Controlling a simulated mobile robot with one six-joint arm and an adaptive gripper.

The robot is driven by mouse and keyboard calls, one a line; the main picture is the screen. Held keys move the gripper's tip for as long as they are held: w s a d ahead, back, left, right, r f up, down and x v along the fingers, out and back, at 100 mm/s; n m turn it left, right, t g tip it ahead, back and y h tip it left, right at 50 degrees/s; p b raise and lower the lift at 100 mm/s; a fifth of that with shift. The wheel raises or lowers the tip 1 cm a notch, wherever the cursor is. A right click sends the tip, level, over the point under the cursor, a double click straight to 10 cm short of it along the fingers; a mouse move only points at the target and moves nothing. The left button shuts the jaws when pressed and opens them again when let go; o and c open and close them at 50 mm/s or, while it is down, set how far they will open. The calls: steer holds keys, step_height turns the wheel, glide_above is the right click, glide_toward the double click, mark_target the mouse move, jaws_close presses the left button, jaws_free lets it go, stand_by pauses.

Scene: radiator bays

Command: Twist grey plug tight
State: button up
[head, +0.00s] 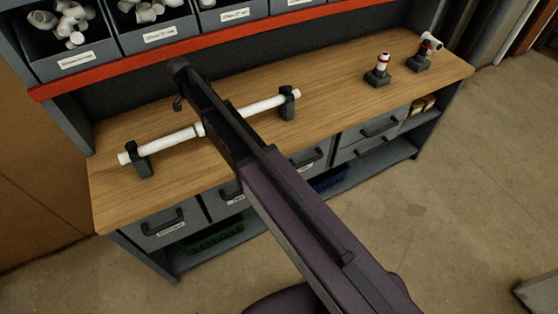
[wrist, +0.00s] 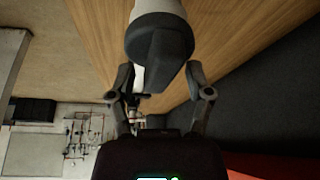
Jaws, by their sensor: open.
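In the wrist view a dark grey faceted piece with a rounded white part (wrist: 158,8) above it fills the upper middle. It looks like the grey plug (wrist: 158,45), but I cannot tell for certain. My gripper (wrist: 160,80) is open, with one finger on each side of the grey piece's lower part. I cannot tell whether the fingers touch it. In the head view a white pipe (head: 165,143) lies across two dark holders on the wooden bench. My arm crosses in front of the pipe and hides its middle. The plug cannot be made out there.
The bench top (head: 335,90) is mostly clear. Two small dark stands with white and red fittings (head: 383,64) (head: 426,47) stand at its right end. Bins of white fittings (head: 70,40) sit above a red shelf edge (head: 170,52) at the back. Drawers (head: 160,225) are below.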

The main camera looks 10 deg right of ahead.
steer(key=n+t+y, duration=0.1)
steer(key=n, duration=0.2)
steer(key=n+t+y, duration=0.1)
steer(key=n, duration=0.3)
steer(key=shift+n+y, duration=0.65)
steer(key=shift+n, duration=1.05)
steer(key=shift+n+y, duration=0.65)
steer(key=shift+n, duration=1.05)
steer(key=p+v, duration=1.3)
steer(key=v, duration=0.1)
steer(key=s+d+f+g+b, duration=0.1)
steer(key=s+d+f+b, duration=0.4)
steer(key=f+b, duration=0.3)
steer(key=s+d+f+m+g+b, duration=0.1)
steer(key=s+d+f+b, duration=0.5)
steer(key=d+f+b, duration=0.1)
steer(key=s+d+f+g+b, duration=0.1)
steer(key=s+d+f+b, duration=0.4)
steer(key=d+f+b, duration=0.2)
steer(key=shift+s+f+m+h+b, duration=0.35)
steer(key=shift+f+b, duration=0.8)
steer(key=shift+f, duration=0.65)
steer(key=shift+d, duration=0.1)
